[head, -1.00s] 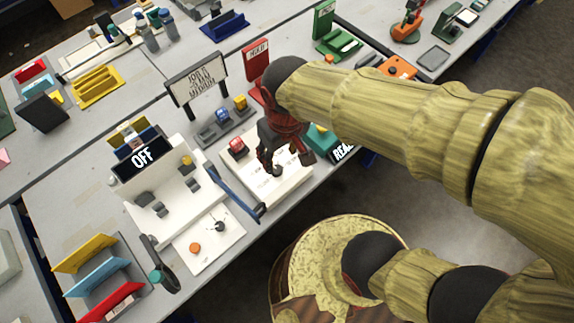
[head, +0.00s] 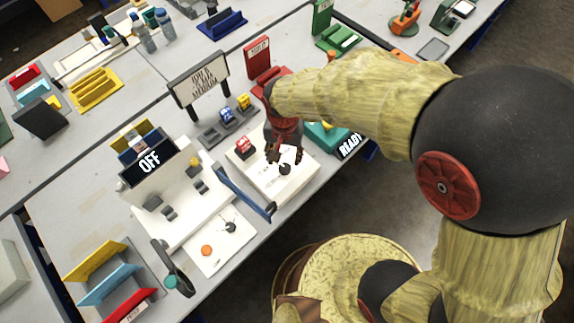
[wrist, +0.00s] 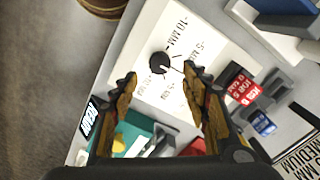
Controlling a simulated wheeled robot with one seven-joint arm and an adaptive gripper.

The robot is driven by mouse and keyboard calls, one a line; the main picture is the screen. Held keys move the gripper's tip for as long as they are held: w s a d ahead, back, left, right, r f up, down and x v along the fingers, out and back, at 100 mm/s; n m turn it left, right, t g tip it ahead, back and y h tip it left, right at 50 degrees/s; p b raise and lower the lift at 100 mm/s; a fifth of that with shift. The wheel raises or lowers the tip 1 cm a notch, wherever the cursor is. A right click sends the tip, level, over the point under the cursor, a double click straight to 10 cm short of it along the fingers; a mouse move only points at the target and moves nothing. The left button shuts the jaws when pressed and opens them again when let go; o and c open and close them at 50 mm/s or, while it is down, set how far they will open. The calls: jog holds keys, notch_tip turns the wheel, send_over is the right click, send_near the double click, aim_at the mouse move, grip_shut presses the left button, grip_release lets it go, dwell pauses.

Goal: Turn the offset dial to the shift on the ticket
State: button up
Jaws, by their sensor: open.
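The offset dial is a round black knob (wrist: 160,62) on a white panel (wrist: 140,45) with printed millimetre marks around it, among them -10 MM and -5 MM. It also shows in the head view (head: 285,169). Where its pointer stands is too small to tell surely. My gripper (wrist: 160,76) is open, its fingertips on either side of and just short of the knob in the wrist view; contact is not visible. In the head view my gripper (head: 286,155) is over the panel. The ticket (head: 201,80) is a framed sign behind; it reads MEDIUM under a millimetre line whose number is unclear.
A red job block (head: 244,146) stands at the panel's far left corner, with blue and yellow blocks in a grey rack (head: 228,128) behind. A blue bar (head: 245,194) borders the panel's left. A teal box with a READY sign (head: 351,146) is on the right. The plotter display reads OFF (head: 150,162).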

aim_at(285, 167)
notch_tip(285, 167, down, 7)
jog(key=shift+f+b, duration=0.2)
jog(key=shift+b, duration=0.8)
jog(key=shift+c, duration=0.3)
jog(key=c, duration=1.1)
jog(key=n+p, duration=0.2)
jog(key=n, duration=0.2)
jog(key=shift+r, duration=0.15)
jog(key=shift+n+p, duration=1.05)
jog(key=shift+n, duration=1.35)
